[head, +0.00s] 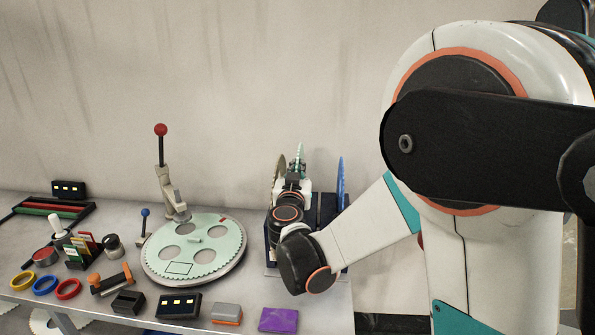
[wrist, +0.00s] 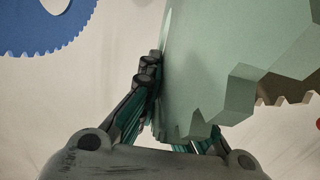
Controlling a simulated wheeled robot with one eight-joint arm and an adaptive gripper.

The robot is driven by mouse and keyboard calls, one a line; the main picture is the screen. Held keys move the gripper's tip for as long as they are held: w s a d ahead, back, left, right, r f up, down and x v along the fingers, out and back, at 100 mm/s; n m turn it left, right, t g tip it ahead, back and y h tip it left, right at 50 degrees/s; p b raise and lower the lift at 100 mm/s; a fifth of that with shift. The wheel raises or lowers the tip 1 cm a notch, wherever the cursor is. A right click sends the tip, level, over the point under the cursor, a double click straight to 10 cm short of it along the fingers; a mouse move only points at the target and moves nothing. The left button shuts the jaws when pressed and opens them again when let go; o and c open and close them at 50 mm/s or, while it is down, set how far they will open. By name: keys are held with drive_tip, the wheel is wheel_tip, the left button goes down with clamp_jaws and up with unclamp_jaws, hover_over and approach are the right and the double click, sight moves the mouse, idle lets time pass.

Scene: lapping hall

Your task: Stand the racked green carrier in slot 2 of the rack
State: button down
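The green carrier (head: 300,153) is a thin toothed plate standing edge-up at the back of the table. It fills much of the wrist view (wrist: 220,65). My gripper (head: 296,169) is shut on it; the fingers (wrist: 165,100) lie on either side of the plate, the right one partly hidden behind it. The dark rack (head: 327,208) is below and behind my wrist, which hides much of it. The carrier's lower edge and the slot numbers are hidden. I cannot tell whether the carrier touches the rack.
A blue carrier (head: 340,181) stands at the rack's right side and a tan carrier (head: 279,175) at its left. The round lapping plate (head: 235,255) and a red-knobbed lever (head: 160,150) are left. A purple block (head: 278,320) lies at the front edge.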

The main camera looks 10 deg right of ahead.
drive_tip(key=shift+f+b, duration=1.55)
drive_tip(key=shift+f, duration=0.35)
drive_tip(key=c, duration=1.7)
unclamp_jaws()
drive_tip(key=shift+s, duration=0.1)
drive_tip(key=v, duration=1.2)
